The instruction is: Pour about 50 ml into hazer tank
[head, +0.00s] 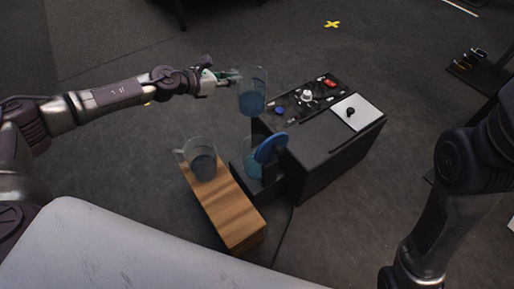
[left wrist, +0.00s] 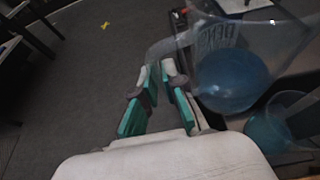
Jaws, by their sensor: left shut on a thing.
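My left gripper (head: 228,76) is shut on the handle of a clear jug (head: 252,82) with blue liquid in its lower part. The jug is held in the air, roughly upright, above and behind the hazer tank as seen in the head view. In the left wrist view, the fingers (left wrist: 160,70) close on the jug's handle, and the jug (left wrist: 228,75) fills the upper right. The clear hazer tank (head: 250,165) holds some blue liquid and has a round blue lid (head: 271,147) standing open; the tank also shows in the left wrist view (left wrist: 268,130). My right gripper is out of view.
A second clear jug (head: 202,162) with greyish-blue liquid stands on a wooden block (head: 228,211), left of the tank. The black machine (head: 335,155) beside the tank has a control panel and a white plate (head: 364,118). A black rack (head: 488,70) stands far right.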

